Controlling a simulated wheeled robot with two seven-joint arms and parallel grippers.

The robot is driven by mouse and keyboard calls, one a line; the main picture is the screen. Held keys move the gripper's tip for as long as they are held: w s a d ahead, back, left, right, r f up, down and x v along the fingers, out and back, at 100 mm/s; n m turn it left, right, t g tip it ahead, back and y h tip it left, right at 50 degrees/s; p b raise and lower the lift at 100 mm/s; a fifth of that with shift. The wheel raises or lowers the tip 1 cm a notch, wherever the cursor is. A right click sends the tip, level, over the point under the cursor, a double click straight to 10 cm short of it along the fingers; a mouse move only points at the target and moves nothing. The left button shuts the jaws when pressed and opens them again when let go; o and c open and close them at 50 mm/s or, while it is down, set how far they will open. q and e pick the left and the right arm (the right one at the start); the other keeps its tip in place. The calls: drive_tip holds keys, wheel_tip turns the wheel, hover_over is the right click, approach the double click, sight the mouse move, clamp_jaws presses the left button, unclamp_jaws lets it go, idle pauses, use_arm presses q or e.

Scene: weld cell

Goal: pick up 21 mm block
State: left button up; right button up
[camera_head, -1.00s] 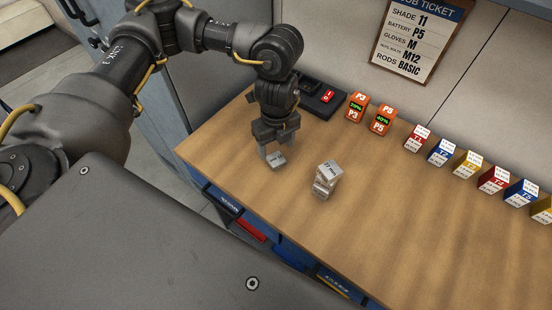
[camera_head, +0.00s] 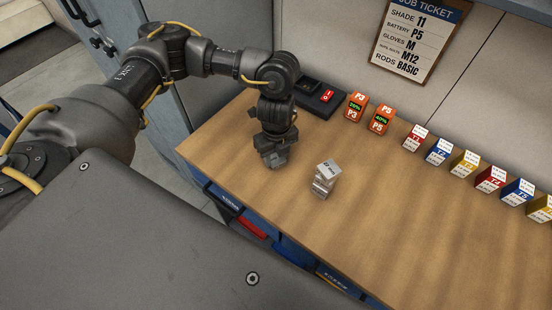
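My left gripper (camera_head: 275,160) points down at the table top, left of the block stack, with its fingertips low near the wood. The single labelled grey block that lay there is now mostly or wholly hidden by the gripper. I cannot tell whether the fingers are open or shut around it. A small stack of grey metal blocks (camera_head: 325,178) stands just to the right, apart from the gripper. Its top block carries a white label too small to read surely. My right gripper is not in view.
The wooden workbench (camera_head: 410,230) is clear to the right and in front of the stack. A black box with a red switch (camera_head: 327,96), two orange P3 batteries (camera_head: 379,119) and a row of coloured boxes (camera_head: 438,151) line the back. A job ticket (camera_head: 420,40) hangs on the wall.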

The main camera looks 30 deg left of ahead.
use_arm(q)
drive_tip(key=c, duration=0.4)
